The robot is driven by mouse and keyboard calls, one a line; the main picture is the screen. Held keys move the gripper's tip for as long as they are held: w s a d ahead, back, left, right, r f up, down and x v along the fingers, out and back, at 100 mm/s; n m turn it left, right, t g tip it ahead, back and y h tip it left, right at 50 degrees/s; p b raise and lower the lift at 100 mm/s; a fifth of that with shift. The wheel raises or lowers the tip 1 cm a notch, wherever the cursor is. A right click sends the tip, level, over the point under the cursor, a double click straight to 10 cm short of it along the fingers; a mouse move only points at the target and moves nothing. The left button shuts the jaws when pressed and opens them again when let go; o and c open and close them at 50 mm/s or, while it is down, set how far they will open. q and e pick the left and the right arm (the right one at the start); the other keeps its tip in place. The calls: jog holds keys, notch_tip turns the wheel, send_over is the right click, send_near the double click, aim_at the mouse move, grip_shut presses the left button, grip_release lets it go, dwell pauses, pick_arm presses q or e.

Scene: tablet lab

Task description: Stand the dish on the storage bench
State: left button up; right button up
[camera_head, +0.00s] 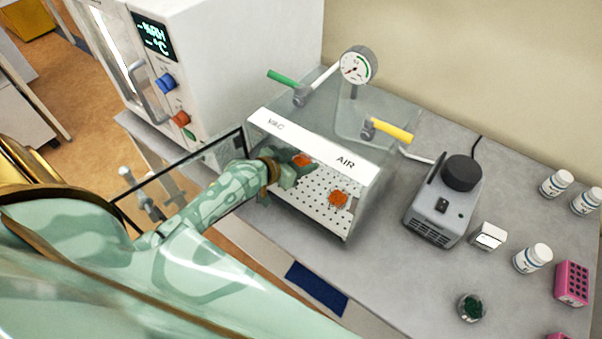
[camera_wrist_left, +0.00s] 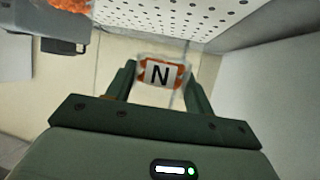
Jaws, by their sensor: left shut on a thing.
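A small dish with an orange filling and a white label marked N (camera_wrist_left: 160,74) is between the fingers of my left gripper (camera_wrist_left: 160,88) in the wrist view. In the head view my left gripper (camera_head: 292,174) reaches through the open front of the clear vacuum chamber (camera_head: 375,150), shut on this dish (camera_head: 301,160), which the fingers partly hide. A second orange dish (camera_head: 338,199) sits on the perforated white shelf (camera_head: 318,212) to the right. It shows at the wrist view's top left (camera_wrist_left: 62,5). I cannot tell which surface is the storage bench.
The chamber's framed door (camera_head: 180,165) stands open to the left, close to my arm. A white oven-like cabinet (camera_head: 225,60) is behind it. A pump (camera_head: 446,205), bottles (camera_head: 533,258) and a pink rack (camera_head: 571,283) stand on the grey bench (camera_head: 400,285) at right.

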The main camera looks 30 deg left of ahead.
pick_arm(q)
notch_tip(320, 180, down, 6)
jog(key=shift+s+r+b, duration=0.15)
jog(key=shift+r+b, duration=0.1)
jog(key=shift+b, duration=0.7)
jog(key=shift+w+f, duration=0.2)
jog(key=shift+f, duration=0.15)
jog(key=shift+f, duration=0.1)
jog(key=o, duration=1)
jog(key=shift+f, duration=0.1)
